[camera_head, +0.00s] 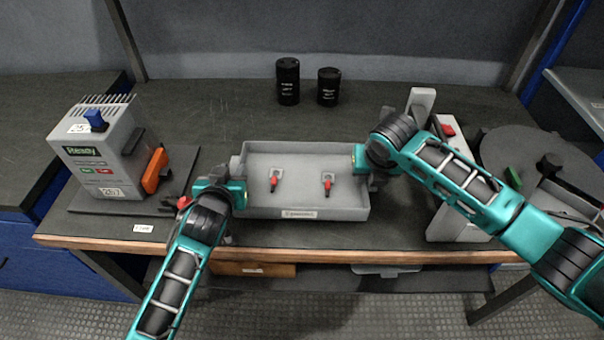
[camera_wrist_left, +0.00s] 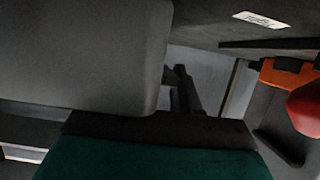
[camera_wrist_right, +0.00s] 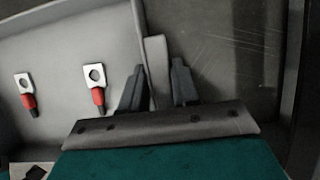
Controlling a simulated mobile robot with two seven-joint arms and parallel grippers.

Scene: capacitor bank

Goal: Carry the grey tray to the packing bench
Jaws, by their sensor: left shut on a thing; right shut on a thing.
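The grey tray (camera_head: 300,160) is a shallow open box at the middle front of the bench, with a small label on its front wall. Two lugs with red sleeves (camera_head: 274,182) (camera_head: 327,184) lie in it, and both show in the right wrist view (camera_wrist_right: 26,92). My left gripper (camera_head: 236,192) is shut on the tray's left side; in the left wrist view the grey tray wall (camera_wrist_left: 80,60) hides much of the grip. My right gripper (camera_head: 366,165) is shut on the tray's right side; the right wrist view shows its fingers (camera_wrist_right: 157,85) on either side of a grey upright piece.
Two black cylinders (camera_head: 288,82) (camera_head: 328,87) stand at the back. A grey device with a green display (camera_head: 100,150) and an orange part stands left. A grey unit with a red button (camera_head: 448,131) and a dark round table (camera_head: 535,160) are right. The bench between tray and cylinders is clear.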

